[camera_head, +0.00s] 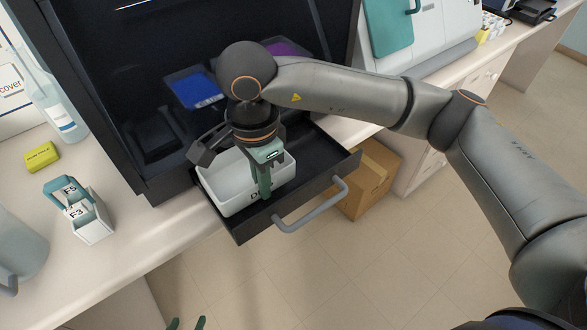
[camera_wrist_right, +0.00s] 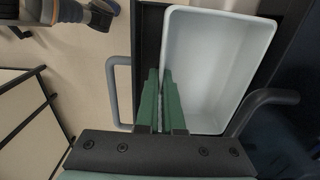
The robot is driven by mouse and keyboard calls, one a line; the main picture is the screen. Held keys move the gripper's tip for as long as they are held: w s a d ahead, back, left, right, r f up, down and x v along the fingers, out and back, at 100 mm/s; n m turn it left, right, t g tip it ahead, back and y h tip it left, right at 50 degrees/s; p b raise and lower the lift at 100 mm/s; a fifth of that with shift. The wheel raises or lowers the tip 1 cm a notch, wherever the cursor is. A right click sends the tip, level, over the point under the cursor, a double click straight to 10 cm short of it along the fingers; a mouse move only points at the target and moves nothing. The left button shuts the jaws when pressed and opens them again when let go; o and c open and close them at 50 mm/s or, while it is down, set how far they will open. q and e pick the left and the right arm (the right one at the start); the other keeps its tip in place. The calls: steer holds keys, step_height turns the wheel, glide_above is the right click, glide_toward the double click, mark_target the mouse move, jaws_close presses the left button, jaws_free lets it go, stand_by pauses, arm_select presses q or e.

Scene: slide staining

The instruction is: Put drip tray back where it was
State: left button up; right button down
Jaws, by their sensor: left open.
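The drip tray (camera_head: 221,193) is a white open box with a dark "D" on its front. It is in or just over the left part of a pulled-out black drawer (camera_head: 326,156); I cannot tell if it touches the drawer floor. The empty tray (camera_wrist_right: 215,65) also fills the right wrist view. My right gripper (camera_head: 264,192) points down at its front wall. In the wrist view its green fingers (camera_wrist_right: 161,105) are close together, with the tray wall between them. My left gripper (camera_head: 187,323) shows only as two parted green fingertips at the bottom edge, empty.
A grey handle (camera_head: 312,207) juts from the drawer front. A slide rack (camera_head: 82,214), a yellow box (camera_head: 42,157) and a bottle (camera_head: 60,110) stand on the left counter. A blue tray (camera_head: 193,90) is inside the dark machine. A cardboard box (camera_head: 372,180) stands behind the drawer.

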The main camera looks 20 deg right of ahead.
mark_target(294, 176)
steer(key=d, duration=0.2)
steer(key=w+d, duration=0.1)
steer(key=w+d+p, duration=0.1)
steer(key=d, duration=0.1)
steer(key=shift+d, duration=0.35)
steer(key=shift+w+d, duration=0.2)
steer(key=shift+d, duration=0.25)
step_height(294, 176, down, 3)
steer(key=shift+f+p, duration=0.2)
steer(key=shift+p, duration=0.25)
steer(key=shift+a, duration=0.1)
steer(key=shift+f, duration=0.1)
steer(key=shift+f+b, duration=0.15)
steer(key=shift+b, duration=0.15)
steer(key=c, duration=1.1)
jaws_free()
steer(key=shift+o, duration=0.2)
